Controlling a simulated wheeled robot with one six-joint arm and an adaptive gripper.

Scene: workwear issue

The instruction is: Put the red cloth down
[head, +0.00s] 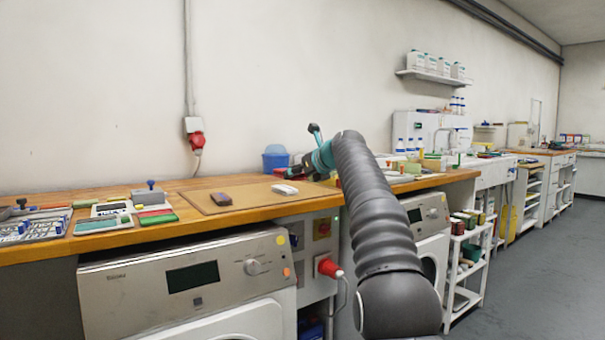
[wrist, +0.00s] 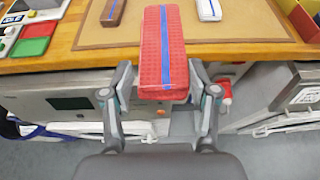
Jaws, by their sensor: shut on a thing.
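The red cloth (wrist: 164,50) is a folded, waffle-textured block with a blue stripe along its top. My gripper (wrist: 162,88) is shut on its near part, one finger on each side. In the wrist view the cloth overlaps the counter's front edge and the tan board (wrist: 150,38) behind it; its height above them is unclear.
A brown folded piece (head: 221,199) and a white one (head: 284,189) lie apart on the board. A blue container (head: 276,158) stands behind. Red and green pads (head: 158,217) and trays lie at left. Bare board shows between and in front of the folded pieces.

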